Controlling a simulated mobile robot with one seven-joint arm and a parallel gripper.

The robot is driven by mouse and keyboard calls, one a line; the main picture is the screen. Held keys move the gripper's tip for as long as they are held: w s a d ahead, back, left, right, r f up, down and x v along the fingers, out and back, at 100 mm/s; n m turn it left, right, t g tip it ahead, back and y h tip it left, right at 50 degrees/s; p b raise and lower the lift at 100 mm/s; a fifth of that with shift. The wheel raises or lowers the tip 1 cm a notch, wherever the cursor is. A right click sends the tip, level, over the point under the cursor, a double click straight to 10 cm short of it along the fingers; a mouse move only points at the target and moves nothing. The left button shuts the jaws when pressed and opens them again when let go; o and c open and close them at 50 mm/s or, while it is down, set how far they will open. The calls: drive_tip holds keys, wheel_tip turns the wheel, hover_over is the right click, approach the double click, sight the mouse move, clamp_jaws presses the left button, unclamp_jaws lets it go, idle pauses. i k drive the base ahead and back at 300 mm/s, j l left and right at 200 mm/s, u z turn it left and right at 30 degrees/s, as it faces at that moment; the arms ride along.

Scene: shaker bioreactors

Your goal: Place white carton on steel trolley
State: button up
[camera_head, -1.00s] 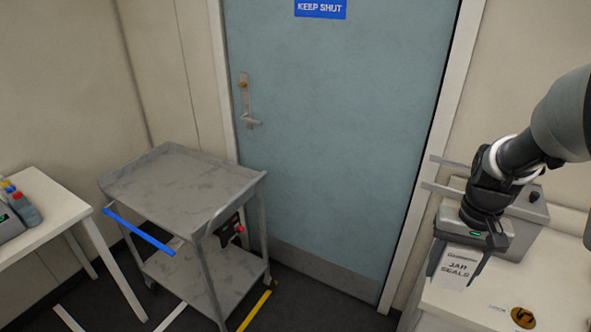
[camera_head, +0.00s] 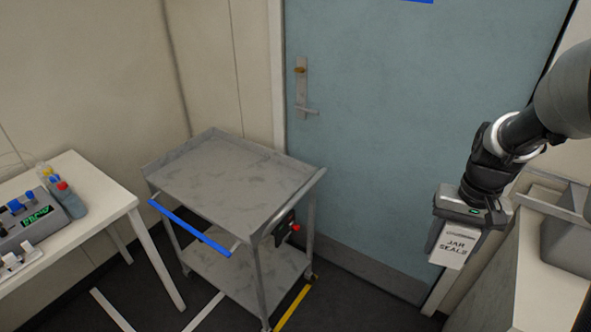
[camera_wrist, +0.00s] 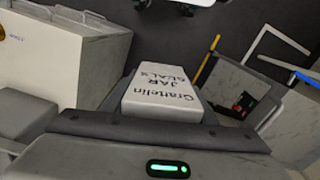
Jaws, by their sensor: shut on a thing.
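The white carton (camera_head: 455,247), labelled "JAR SEALS", hangs in my gripper (camera_head: 457,240) at the right of the head view. My gripper is shut on it, and the carton is clear of any surface. The carton (camera_wrist: 162,92) also shows between the fingers in the wrist view. The steel trolley (camera_head: 228,180) stands left of centre in the head view, with a bare top shelf, a lower shelf and a blue handle. My gripper is to the right of the trolley, apart from it. The trolley also shows at the right of the wrist view (camera_wrist: 235,85).
A white table (camera_head: 95,195) with bottles and a device with a display (camera_head: 35,220) stands at the left. A pale counter (camera_head: 545,290) with a grey box is at the right. A blue door (camera_head: 420,130) is behind. Floor between trolley and counter is open.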

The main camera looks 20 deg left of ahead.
sight(249, 195)
drive_tip(key=i+j, duration=0.1)
drive_tip(key=j, duration=0.3)
drive_tip(key=i+j+u, duration=0.15)
drive_tip(key=j, duration=0.3)
drive_tip(key=i+j, duration=0.1)
drive_tip(key=j, duration=0.3)
drive_tip(key=i+j+u, duration=0.1)
drive_tip(key=j, duration=0.3)
drive_tip(key=i+j, duration=0.15)
drive_tip(key=j, duration=0.25)
drive_tip(key=u, duration=0.05)
